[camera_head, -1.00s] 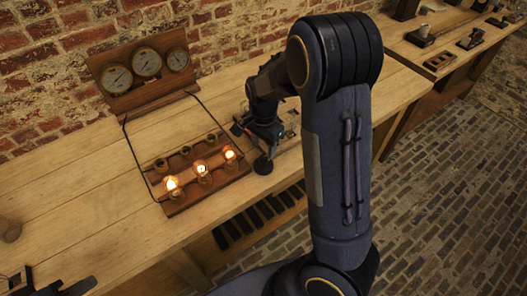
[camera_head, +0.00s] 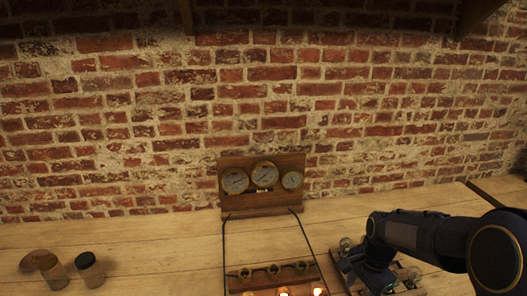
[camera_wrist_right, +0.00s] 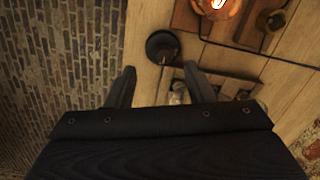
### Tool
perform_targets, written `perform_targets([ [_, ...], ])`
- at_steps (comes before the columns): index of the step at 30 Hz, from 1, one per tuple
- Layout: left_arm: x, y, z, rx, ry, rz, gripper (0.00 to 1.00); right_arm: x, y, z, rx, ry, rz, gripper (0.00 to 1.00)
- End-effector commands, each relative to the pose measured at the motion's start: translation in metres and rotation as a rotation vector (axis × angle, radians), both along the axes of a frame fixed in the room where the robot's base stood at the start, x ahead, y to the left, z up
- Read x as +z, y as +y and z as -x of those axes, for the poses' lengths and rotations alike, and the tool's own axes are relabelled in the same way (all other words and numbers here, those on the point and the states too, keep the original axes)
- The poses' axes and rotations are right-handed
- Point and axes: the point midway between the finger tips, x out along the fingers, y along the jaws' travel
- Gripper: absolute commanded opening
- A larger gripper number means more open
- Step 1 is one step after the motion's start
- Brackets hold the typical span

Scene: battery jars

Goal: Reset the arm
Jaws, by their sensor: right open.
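My right arm comes in from the right in the head view. Its gripper (camera_head: 376,276) is low over the table beside a wooden rack (camera_head: 346,272); the fingertips are unclear there. In the right wrist view the two fingers of my right gripper (camera_wrist_right: 160,84) stand apart with nothing gripped between them. A dark round-topped object (camera_wrist_right: 162,46) stands just beyond the fingertips. A small glassy jar (camera_wrist_right: 180,92) in the rack shows near the right finger. My left gripper is not in view.
A gauge panel (camera_head: 263,205) with three dials stands against the brick wall (camera_head: 120,110). Wires run from it to a wooden board (camera_head: 258,282) with lit bulbs. The table (camera_head: 150,245) between is clear.

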Motion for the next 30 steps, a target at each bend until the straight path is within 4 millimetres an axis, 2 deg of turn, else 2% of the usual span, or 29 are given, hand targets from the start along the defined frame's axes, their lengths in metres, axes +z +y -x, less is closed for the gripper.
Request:
perform_targets([
  [4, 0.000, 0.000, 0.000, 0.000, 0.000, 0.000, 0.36, 0.037, 0.013, 0.042, 0.183, -0.126, -0.142, 0.48],
  [9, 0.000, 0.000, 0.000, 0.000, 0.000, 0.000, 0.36, 0.076, 0.033, 0.100, 0.466, -0.331, -0.200, 0.48],
  [12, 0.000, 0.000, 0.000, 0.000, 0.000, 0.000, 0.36, 0.091, 0.045, 0.134, 0.635, -0.449, -0.165, 0.48],
  [16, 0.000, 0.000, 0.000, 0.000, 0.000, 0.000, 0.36, 0.097, 0.057, 0.169, 0.818, -0.561, -0.080, 0.48],
  [21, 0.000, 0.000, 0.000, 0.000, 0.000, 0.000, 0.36, 0.094, 0.066, 0.193, 0.960, -0.624, 0.019, 0.48],
  [30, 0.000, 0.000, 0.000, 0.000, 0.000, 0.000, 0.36, 0.092, 0.068, 0.198, 0.999, -0.636, 0.046, 0.48],
])
